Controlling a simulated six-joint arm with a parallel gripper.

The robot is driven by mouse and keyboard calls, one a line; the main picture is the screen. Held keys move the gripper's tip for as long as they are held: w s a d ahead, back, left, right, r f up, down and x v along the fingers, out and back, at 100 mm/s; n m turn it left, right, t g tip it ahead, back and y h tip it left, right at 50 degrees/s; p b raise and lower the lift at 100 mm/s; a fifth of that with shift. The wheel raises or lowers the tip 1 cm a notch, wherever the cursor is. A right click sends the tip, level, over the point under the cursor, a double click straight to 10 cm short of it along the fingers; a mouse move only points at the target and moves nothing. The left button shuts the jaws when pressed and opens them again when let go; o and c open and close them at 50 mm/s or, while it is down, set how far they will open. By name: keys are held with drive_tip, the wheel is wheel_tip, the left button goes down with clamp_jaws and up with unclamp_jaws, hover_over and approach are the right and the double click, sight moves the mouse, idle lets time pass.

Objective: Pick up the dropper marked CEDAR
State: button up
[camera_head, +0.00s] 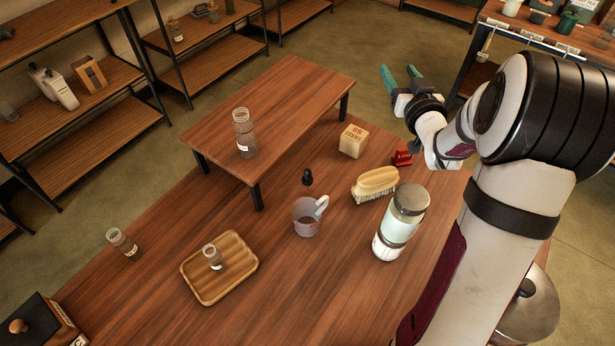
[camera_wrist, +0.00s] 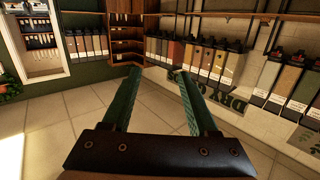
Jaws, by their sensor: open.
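A dark dropper bulb (camera_head: 307,178) shows just behind a small translucent cup with a pale handle (camera_head: 306,222) on the table. I cannot tell whether the dropper stands in the cup or behind it, and no CEDAR marking is readable. Small labelled bottles stand on the raised wooden stand (camera_head: 244,140), on the wooden tray (camera_head: 212,259) and at the table's left (camera_head: 123,243); their labels are too small to read. My gripper (camera_head: 401,76) has teal fingers, open and empty, beyond the table's far right side. In the wrist view my gripper (camera_wrist: 158,75) faces distant shelves, with nothing between its fingers.
A brush (camera_head: 374,186), a tall lidded jar (camera_head: 399,225), a labelled block (camera_head: 353,141) and a red item (camera_head: 402,157) crowd the table's right. A dark box (camera_head: 35,320) is at lower left. The raised stand (camera_head: 300,85) occupies the back.

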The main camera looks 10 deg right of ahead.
drive_tip(key=w+a+r+m+h, duration=0.2)
drive_tip(key=a+m+h, duration=0.35)
drive_tip(key=a, duration=1.15)
drive_tip(key=s+a+f+m+g+h, duration=0.1)
drive_tip(key=s+a+f+g, duration=0.25)
drive_tip(key=s+a, duration=0.3)
drive_tip(key=s+a+f+g+h, duration=0.1)
drive_tip(key=s+a+f+g, duration=0.2)
drive_tip(key=s+a+f, duration=0.35)
approach(308, 182)
wheel_tip(308, 182, up, 3)
drive_tip(key=a, duration=0.2)
drive_tip(key=shift+m+h, duration=0.25)
drive_tip(key=x, duration=1)
drive_tip(key=f+x, duration=0.1)
drive_tip(key=x, duration=0.4)
drive_tip(key=shift+s+d, duration=0.2)
drive_tip(key=shift+d, duration=0.1)
clamp_jaws()
